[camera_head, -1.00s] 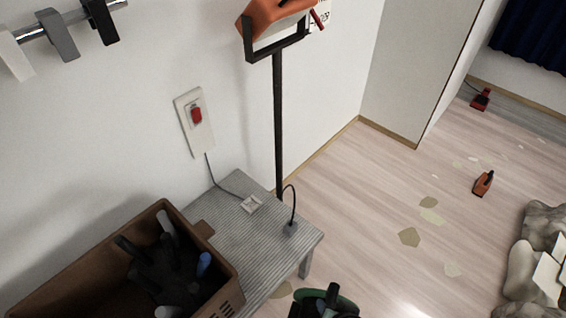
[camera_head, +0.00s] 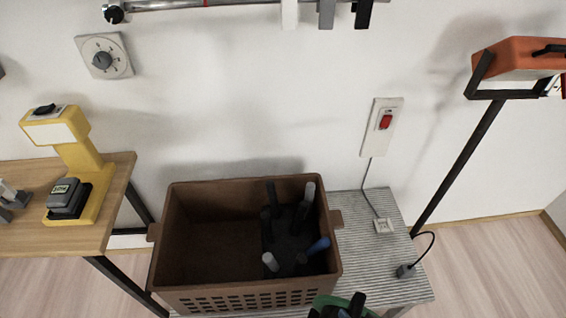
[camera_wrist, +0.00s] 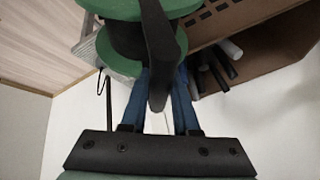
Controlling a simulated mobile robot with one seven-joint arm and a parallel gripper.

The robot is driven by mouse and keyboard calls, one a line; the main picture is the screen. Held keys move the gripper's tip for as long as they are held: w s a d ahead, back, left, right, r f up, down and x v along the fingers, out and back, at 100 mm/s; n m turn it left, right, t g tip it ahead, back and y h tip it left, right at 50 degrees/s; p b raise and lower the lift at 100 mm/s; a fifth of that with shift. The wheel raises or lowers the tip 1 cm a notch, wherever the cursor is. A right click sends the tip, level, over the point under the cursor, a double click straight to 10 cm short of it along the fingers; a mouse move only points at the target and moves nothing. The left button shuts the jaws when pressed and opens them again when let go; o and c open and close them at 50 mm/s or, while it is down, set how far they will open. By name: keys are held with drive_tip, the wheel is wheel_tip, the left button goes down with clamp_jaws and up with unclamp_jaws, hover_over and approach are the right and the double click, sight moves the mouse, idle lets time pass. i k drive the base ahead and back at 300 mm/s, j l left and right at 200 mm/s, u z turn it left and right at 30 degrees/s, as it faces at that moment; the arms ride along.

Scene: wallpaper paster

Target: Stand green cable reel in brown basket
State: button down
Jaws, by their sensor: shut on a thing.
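The brown basket (camera_head: 205,290) stands on a grey ribbed table. Its left part is empty; a dark object with several prongs fills the right part. The green cable reel (camera_head: 325,301) shows at the bottom edge, in front of the basket's right corner and partly cut off. In the wrist view the reel (camera_wrist: 120,68) has green flanges and a black middle, with a black bar in front. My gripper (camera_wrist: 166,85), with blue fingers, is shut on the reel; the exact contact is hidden. The basket (camera_wrist: 265,55) shows beyond the reel at upper right.
The dark pronged object (camera_head: 290,235) reaches to the basket rim. A wooden table (camera_head: 120,185) with a yellow device (camera_head: 80,160) stands left. The ribbed table (camera_head: 385,270) carries a socket and cable at right. An orange lamp (camera_head: 520,60) on a dark post stands further right.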

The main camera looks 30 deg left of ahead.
sight(222, 262)
drive_tip(key=k+j+u, duration=0.1)
drive_tip(key=k+u, duration=0.15)
drive_tip(key=k, duration=0.3)
drive_tip(key=u, duration=1.95)
drive_tip(key=l+u, duration=0.5)
drive_tip(key=u, duration=0.2)
drive_tip(key=l, duration=0.55)
drive_tip(key=k+l, duration=0.1)
drive_tip(key=l, duration=0.45)
